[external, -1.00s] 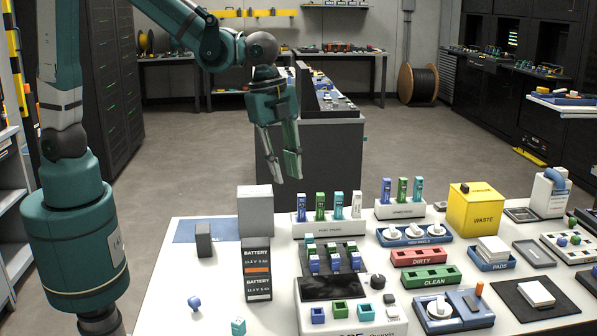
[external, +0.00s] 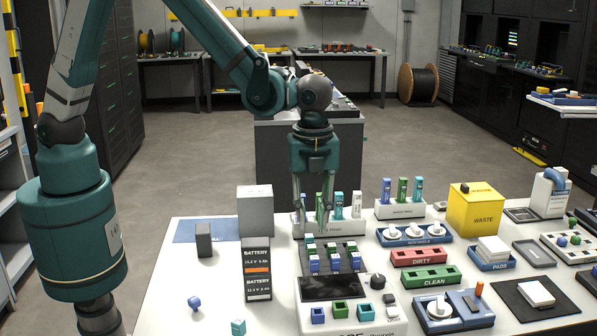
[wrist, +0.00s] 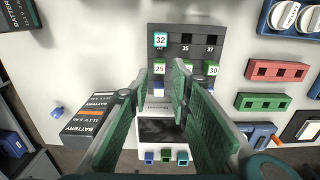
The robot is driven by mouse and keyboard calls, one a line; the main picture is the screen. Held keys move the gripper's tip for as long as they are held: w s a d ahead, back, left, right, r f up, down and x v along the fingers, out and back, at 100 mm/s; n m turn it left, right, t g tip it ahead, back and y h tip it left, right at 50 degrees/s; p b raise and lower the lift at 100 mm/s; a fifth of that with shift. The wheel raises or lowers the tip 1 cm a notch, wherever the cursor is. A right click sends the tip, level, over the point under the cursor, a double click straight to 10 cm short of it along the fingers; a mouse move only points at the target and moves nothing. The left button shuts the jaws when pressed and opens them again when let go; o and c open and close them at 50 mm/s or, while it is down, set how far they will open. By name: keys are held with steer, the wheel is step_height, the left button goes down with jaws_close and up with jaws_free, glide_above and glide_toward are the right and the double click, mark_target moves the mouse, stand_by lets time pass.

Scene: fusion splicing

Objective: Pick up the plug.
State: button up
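The task line does not say which plug. Several small plugs stand in a dark tiered panel (external: 347,243) on the table. In the wrist view a cyan plug marked 32 (wrist: 160,40) sits at the panel's far left. A green-and-white one marked 25 (wrist: 159,69) shows between my fingertips, and one marked 30 (wrist: 213,69) is to the right. My gripper (external: 313,227) points down over the panel's left side. In the wrist view its two fingers (wrist: 160,72) are apart, with nothing held. The right finger hides part of the plug row.
A loose blue plug (external: 194,303) and a loose teal plug (external: 238,327) lie at the front left. A battery box (external: 257,270) stands left of the panel. A rack of upright coloured pieces (external: 339,207) stands behind it. Red (external: 418,257) and green (external: 431,277) trays are right.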

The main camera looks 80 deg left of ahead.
mark_target(312, 246)
steer(key=shift+d+f, duration=0.1)
stand_by(0.3)
steer(key=shift+f, duration=1.3)
steer(key=shift+f, duration=0.1)
steer(key=shift+f+b, duration=0.6)
steer(key=shift+f, duration=1.9)
steer(key=c, duration=0.5)
